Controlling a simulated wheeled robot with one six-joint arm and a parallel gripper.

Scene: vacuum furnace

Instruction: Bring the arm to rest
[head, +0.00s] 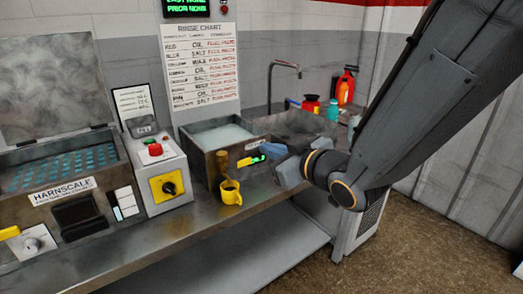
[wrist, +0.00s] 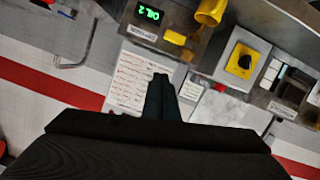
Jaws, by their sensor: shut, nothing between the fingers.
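My gripper (wrist: 161,78) shows in the wrist view as two dark fingers pressed together, with nothing between them. In the head view the end of my arm (head: 289,172) hangs in front of the bench, just right of the bath with the small green display (head: 262,158). My arm reaches down to it from the upper right. The gripper is apart from the yellow cup (head: 231,191), which is to its left at the bench front. The fingertips are hard to make out in the head view.
A control box with a red button (head: 155,149) and a yellow-backed knob stands left of the bath (head: 221,135). A sink with a tap (head: 285,70) and bottles are behind. The floor (head: 430,240) at right is clear.

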